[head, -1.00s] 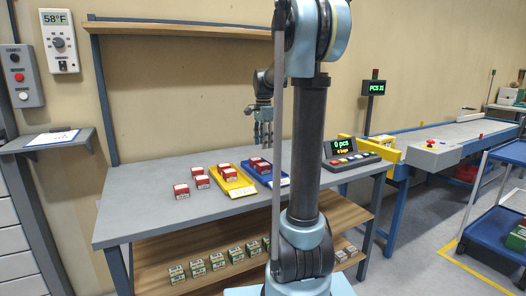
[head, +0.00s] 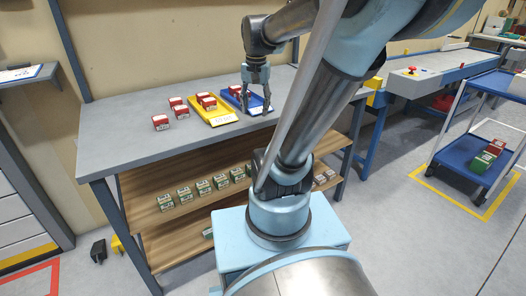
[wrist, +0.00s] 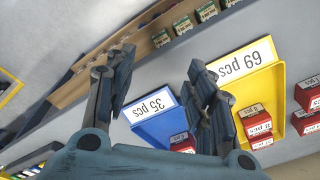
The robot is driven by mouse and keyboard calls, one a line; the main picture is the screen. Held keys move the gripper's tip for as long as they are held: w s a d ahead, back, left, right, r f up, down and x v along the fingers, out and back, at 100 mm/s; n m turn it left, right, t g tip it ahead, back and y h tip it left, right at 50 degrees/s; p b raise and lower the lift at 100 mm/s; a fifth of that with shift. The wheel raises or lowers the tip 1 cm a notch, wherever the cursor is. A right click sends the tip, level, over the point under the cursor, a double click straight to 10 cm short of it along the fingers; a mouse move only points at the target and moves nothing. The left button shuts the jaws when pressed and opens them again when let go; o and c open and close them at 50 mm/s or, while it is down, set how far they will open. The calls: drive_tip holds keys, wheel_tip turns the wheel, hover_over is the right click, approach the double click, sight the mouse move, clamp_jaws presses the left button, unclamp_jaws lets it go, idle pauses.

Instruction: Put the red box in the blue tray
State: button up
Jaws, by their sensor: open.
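Several red boxes are in view. Loose ones stand on the grey table, including a red box (head: 160,122) at the left; some also show at the right edge of the wrist view (wrist: 310,95). Red boxes (head: 207,100) sit in the yellow tray (head: 222,119), labelled 69 pcs in the wrist view. The blue tray (wrist: 150,127), labelled 35 pcs, has red boxes (head: 236,90) at its far end, partly hidden by my fingers in the wrist view. My gripper (head: 257,104) is open and empty, fingers pointing down over the blue tray. I cannot tell its exact height.
Several green-and-white boxes (head: 202,187) line the wooden shelf (head: 160,212) below the tabletop. A blue cart (head: 465,152) with green and red boxes stands at the right. A conveyor (head: 425,68) is behind it. The table's left front (head: 115,150) is clear.

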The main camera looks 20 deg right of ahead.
drive_tip(key=s+f+n, duration=0.5)
drive_tip(key=s+f, duration=0.6)
drive_tip(key=shift+s+f+n+t, duration=0.3)
drive_tip(key=shift+f+t, duration=0.1)
